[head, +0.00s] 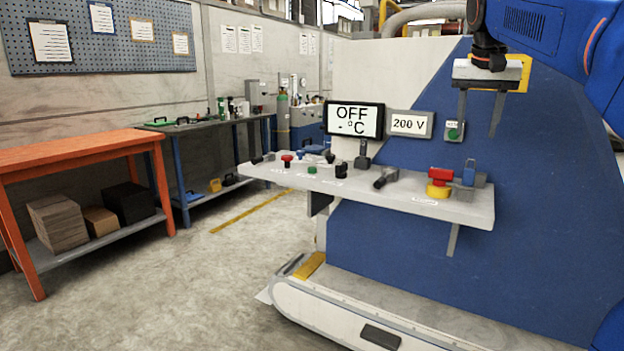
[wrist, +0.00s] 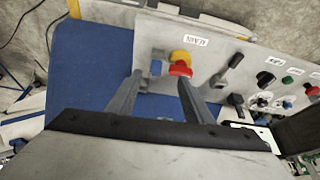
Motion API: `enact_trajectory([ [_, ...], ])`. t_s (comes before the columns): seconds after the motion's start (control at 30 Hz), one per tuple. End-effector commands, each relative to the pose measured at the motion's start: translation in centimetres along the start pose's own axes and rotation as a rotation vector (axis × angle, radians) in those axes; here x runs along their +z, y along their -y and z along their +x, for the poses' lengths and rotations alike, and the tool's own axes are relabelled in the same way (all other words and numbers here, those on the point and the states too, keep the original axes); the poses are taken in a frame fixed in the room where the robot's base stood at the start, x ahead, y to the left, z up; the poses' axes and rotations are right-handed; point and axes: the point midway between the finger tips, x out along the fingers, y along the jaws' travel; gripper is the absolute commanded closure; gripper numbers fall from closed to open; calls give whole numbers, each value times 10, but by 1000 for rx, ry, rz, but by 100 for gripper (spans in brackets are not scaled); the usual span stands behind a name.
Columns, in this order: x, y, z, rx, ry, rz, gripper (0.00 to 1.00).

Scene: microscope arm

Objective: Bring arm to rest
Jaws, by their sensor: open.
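My gripper (head: 480,115) hangs at the upper right of the head view, pointing down, in front of the blue panel. Its two grey fingers are apart with nothing between them. It is above the right end of the grey control shelf (head: 340,184). In the wrist view my gripper (wrist: 157,82) shows its two open fingers, with the red and yellow main switch (wrist: 181,68) beyond them. The same switch (head: 439,182) stands on the shelf below my gripper in the head view, apart from the fingers.
A display (head: 354,121) reads "OFF °C" and a sign (head: 410,123) reads "200 V". A green button (head: 453,131) is on the blue panel (head: 560,190) behind my gripper. Several knobs and levers line the shelf. An orange workbench (head: 75,152) stands at the left, with open floor between.

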Motion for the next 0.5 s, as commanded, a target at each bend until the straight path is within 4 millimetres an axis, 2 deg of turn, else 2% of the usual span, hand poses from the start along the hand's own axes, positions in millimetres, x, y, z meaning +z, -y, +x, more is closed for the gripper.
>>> enact_trajectory([
  [0.03,20,0,2,-9,0,-23,53],
  [0.27,103,0,27,-53,-2,-132,53],
  [0.5,197,-6,64,-99,-4,-240,53],
])
